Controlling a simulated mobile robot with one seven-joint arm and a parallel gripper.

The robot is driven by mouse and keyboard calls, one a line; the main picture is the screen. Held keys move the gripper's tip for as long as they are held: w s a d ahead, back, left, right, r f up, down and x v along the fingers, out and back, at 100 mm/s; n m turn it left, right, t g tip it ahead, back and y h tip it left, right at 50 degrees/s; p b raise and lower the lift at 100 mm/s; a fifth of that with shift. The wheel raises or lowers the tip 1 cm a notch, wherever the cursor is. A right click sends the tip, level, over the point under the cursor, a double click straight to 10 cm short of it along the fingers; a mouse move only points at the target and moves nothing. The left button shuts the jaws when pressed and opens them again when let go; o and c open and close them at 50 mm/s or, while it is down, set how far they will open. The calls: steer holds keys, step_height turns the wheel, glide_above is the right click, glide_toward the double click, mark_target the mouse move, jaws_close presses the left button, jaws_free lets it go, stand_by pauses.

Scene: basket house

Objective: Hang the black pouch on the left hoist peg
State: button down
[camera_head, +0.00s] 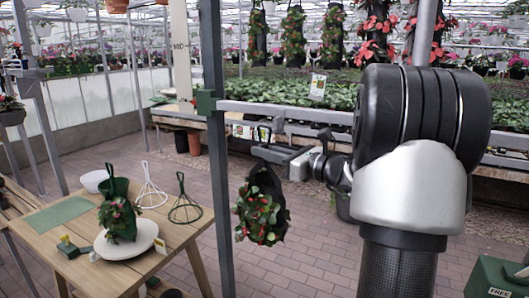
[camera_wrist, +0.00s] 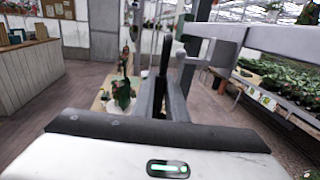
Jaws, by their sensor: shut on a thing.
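The black pouch (camera_head: 263,180), filled with leaves and red flowers, hangs in the air right of the grey upright post (camera_head: 216,170) in the head view. My gripper (camera_head: 268,150) is shut on the top of the pouch, by its dark loop. The pouch hangs roughly upright, clear of the floor and apart from the table. A grey rail (camera_head: 285,112) runs right from the post above my gripper, and a green block (camera_head: 205,102) sits on the post. I cannot tell the left hoist peg for certain. In the wrist view a dark upright piece (camera_wrist: 165,58) stands between the fingers.
A wooden table (camera_head: 175,236) stands at left. It bears a planted green pouch (camera_head: 118,222) on a white plate (camera_head: 146,238), a white wire stand (camera_head: 151,198) and a dark green one (camera_head: 185,212). Planted benches (camera_head: 320,90) lie behind. Brick floor (camera_head: 320,240) is open right of the pouch.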

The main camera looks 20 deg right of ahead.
steer(key=shift+d+r, duration=0.1)
steer(key=shift+r, duration=0.1)
steer(key=shift+w+d+p, duration=0.5)
steer(key=shift+w+d, duration=0.5)
steer(key=shift+d, duration=0.2)
steer(key=shift+d, duration=0.1)
steer(key=shift+w+d, duration=0.45)
steer(key=shift+d, duration=0.05)
steer(key=shift+f, duration=0.35)
stand_by(0.5)
steer(key=shift+w+d+f, duration=0.1)
steer(key=shift+f, duration=0.35)
